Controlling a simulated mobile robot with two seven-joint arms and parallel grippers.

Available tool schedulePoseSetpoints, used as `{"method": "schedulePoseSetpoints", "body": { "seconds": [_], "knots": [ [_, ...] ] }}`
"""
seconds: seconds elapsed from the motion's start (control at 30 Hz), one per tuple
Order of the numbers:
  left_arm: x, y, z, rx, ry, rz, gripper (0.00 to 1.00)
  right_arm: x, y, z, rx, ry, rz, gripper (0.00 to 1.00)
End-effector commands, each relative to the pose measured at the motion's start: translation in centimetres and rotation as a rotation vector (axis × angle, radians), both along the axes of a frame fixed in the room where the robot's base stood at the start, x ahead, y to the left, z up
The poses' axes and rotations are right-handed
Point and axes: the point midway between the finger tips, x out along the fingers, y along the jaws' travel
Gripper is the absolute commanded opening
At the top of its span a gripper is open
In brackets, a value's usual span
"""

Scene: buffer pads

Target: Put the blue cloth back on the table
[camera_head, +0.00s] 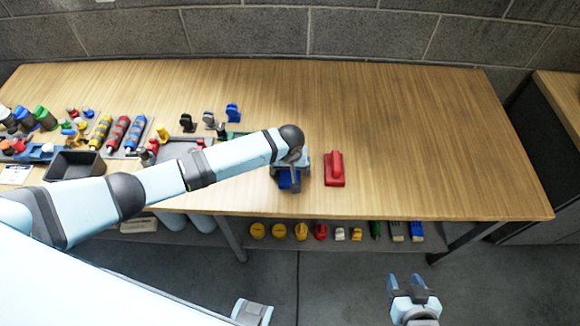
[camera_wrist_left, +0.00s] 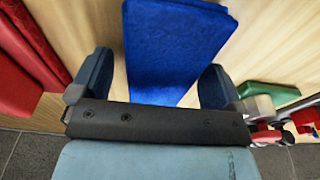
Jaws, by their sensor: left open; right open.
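A flat blue cloth or pad (camera_wrist_left: 180,50) lies on the wooden table (camera_head: 430,150); in the head view only a part of it (camera_head: 286,180) shows under my left gripper (camera_head: 290,182). In the left wrist view, my left gripper (camera_wrist_left: 152,82) is open, with one finger on each side of the blue cloth's near end. I see a gap on the left side; contact on the right is unclear. My right gripper (camera_head: 412,284) is open and empty in front of the table, over the floor.
A red pad with a raised grip (camera_head: 334,170) lies just right of my left gripper. A green pad (camera_wrist_left: 268,95) lies on its other side. Bottles, tools and a dark tray (camera_head: 75,165) crowd the table's left. The table's right side is clear. Several small items line the shelf below.

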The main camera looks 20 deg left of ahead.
Motion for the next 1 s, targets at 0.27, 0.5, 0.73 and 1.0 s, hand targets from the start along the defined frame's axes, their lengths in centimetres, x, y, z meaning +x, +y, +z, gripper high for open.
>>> {"method": "schedulePoseSetpoints", "body": {
  "seconds": [0.27,0.5,0.73,1.0],
  "knots": [
    [-0.3,-0.1,3.4,-0.002,-0.003,0.0,0.94,0.0,0.0,0.0,-0.001,0.003,0.0,0.52],
    [-0.9,-0.3,8.5,-0.002,-0.003,-0.001,0.94,0.0,0.0,0.2,-0.001,0.001,0.001,0.52],
    [-1.3,-0.4,11.6,-0.001,-0.001,0.001,0.94,0.1,-0.1,0.3,-0.001,-0.002,0.0,0.52],
    [-2.0,-1.0,11.4,-0.027,-0.009,-0.023,0.94,0.1,-0.1,0.4,-0.001,-0.003,0.0,0.52]
  ]
}}
